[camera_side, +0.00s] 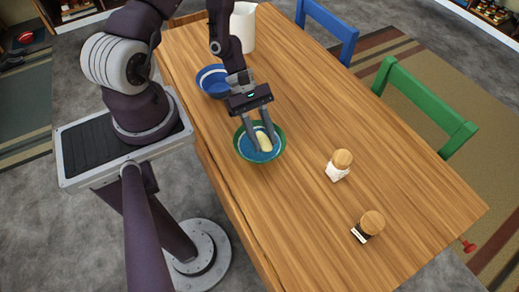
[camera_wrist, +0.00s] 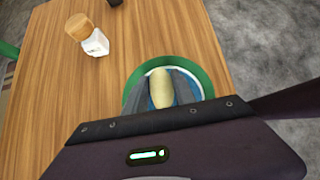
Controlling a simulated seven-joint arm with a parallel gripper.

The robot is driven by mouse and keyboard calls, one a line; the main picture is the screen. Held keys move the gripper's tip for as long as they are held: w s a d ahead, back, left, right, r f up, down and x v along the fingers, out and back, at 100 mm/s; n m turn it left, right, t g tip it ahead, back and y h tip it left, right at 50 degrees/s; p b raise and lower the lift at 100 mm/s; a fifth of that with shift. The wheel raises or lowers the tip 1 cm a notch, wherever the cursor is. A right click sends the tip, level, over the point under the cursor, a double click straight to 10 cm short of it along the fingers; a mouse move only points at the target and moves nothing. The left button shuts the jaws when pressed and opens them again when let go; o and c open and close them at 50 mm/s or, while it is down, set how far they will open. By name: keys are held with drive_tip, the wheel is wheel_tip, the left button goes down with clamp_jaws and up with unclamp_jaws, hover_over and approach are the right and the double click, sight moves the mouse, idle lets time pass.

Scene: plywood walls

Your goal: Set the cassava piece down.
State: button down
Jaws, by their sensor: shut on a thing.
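The cassava piece (camera_side: 264,141) is pale yellow and oblong. My gripper (camera_side: 261,145) is shut on it, one finger on each side. The piece is over or inside a bowl (camera_side: 281,153) with a green rim and blue inside; I cannot tell whether it touches the bowl's bottom. In the wrist view the cassava piece (camera_wrist: 161,88) shows between the two fingers (camera_wrist: 160,92), with the green bowl rim (camera_wrist: 205,72) around them. The fingers hide part of the bowl.
A blue bowl (camera_side: 208,82) and a white pitcher (camera_side: 244,28) stand further back on the wooden table (camera_side: 310,110). Two shakers with wooden tops, one white (camera_side: 338,167) and one dark (camera_side: 367,226), stand to the right. Blue (camera_side: 330,28) and green (camera_side: 425,98) chairs line the far edge.

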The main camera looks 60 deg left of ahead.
drive_tip(key=shift+s+a+f+n+t, duration=0.2)
drive_tip(key=shift+a+f+n+t, duration=0.25)
drive_tip(key=shift+f+n, duration=0.1)
drive_tip(key=shift+a+f, duration=0.1)
drive_tip(key=shift+f, duration=1.3)
drive_tip(key=c, duration=1.3)
unclamp_jaws()
drive_tip(key=shift+f, duration=0.15)
